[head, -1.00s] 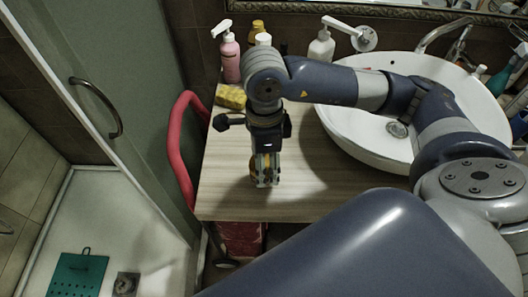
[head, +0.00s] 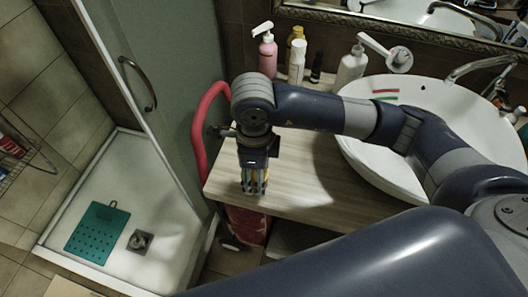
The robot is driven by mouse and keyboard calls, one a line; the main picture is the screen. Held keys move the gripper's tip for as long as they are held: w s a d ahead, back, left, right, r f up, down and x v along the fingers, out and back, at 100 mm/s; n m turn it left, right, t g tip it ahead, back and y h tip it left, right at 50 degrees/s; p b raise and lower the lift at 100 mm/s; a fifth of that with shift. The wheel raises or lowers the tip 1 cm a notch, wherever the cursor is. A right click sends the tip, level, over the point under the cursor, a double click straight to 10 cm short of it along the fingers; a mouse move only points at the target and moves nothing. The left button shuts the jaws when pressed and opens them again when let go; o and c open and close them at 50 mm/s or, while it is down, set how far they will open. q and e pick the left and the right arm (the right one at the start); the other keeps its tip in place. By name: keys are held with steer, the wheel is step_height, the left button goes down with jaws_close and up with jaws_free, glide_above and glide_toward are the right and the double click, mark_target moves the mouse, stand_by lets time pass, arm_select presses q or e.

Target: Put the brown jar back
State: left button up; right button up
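My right gripper (head: 254,188) hangs pointing down over the front left part of the wooden counter (head: 300,190). Its fingers are small in the head view, with yellowish and bluish bits between them, and I cannot tell whether they are open, shut or holding something. I cannot make out a brown jar with certainty; it may be hidden by the gripper or arm. My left gripper is not in view.
A white basin (head: 365,160) fills the right. A red rail (head: 199,135) borders the counter's left.

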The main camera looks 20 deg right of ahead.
steer(key=w+d, duration=0.1)
steer(key=w, duration=0.1)
steer(key=w+d+p, duration=0.1)
steer(key=w, duration=0.1)
steer(key=w+d+p, duration=0.1)
steer(key=w, duration=0.1)
steer(key=shift+w+d+f, duration=0.2)
steer(key=shift+d+f, duration=0.15)
steer(key=shift+d, duration=0.05)
step_height(320, 180, down, 3)
steer(key=shift+f+p, duration=0.15)
steer(key=shift+p, duration=0.7)
steer(key=shift+f, duration=0.1)
steer(key=shift+f+b, duration=0.2)
steer(key=shift+b, duration=0.15)
steer(key=o, duration=1.2)
steer(key=shift+c, duration=0.2)
steer(key=shift+r, duration=0.15)
